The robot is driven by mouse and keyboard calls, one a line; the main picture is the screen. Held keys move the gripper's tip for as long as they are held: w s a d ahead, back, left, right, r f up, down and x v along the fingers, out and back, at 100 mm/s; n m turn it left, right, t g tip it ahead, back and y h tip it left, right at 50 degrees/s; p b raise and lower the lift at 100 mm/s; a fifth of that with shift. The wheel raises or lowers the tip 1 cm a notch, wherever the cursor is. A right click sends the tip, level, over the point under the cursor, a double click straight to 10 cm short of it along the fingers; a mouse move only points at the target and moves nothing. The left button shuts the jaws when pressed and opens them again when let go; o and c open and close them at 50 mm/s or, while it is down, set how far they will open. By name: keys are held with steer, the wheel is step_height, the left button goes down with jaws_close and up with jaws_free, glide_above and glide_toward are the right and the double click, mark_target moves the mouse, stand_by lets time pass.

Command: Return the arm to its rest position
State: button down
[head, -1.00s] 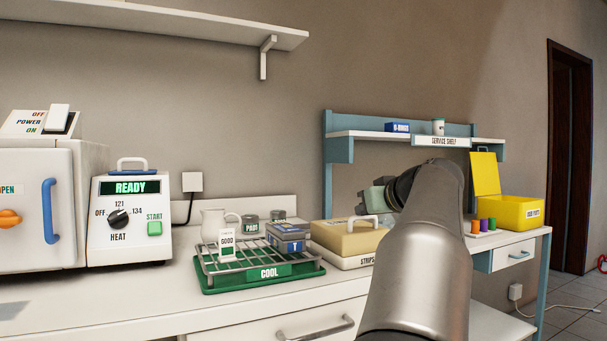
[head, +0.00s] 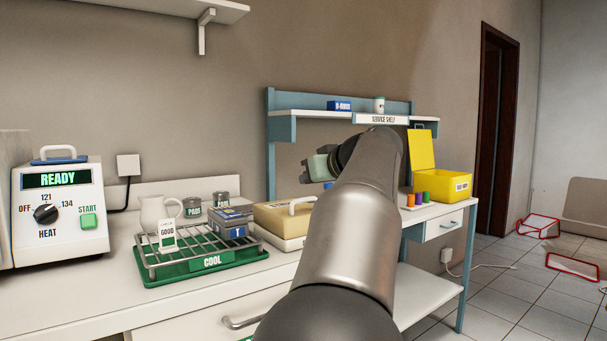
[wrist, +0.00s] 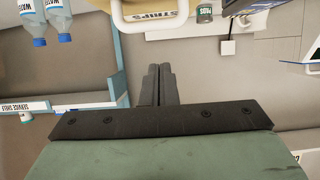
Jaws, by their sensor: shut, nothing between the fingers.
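My arm reaches up from the bottom of the head view, and my gripper (head: 306,172) is at its end, pointing left. It is in the air in front of the wall, above the beige STRIPS box (head: 275,218). In the wrist view, the two dark fingers of my gripper (wrist: 158,72) lie side by side, shut with nothing between them. The handle of the STRIPS box (wrist: 150,18) shows at the top of the wrist view, beyond the fingertips. My arm hides part of the bench's right side.
A green COOL tray (head: 205,262) with a wire rack stands left of the STRIPS box. The READY heat unit (head: 75,235) is at far left. A blue-framed service shelf (head: 380,119) stands behind my arm. A yellow open box (head: 440,184) is at right. Red-edged frames (head: 572,266) lie on the floor.

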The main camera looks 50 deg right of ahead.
steer(key=s+a+f, duration=0.1)
steer(key=s+a, duration=0.1)
steer(key=s, duration=0.6)
steer(key=shift+a+p, duration=0.3)
steer(key=shift+a, duration=0.1)
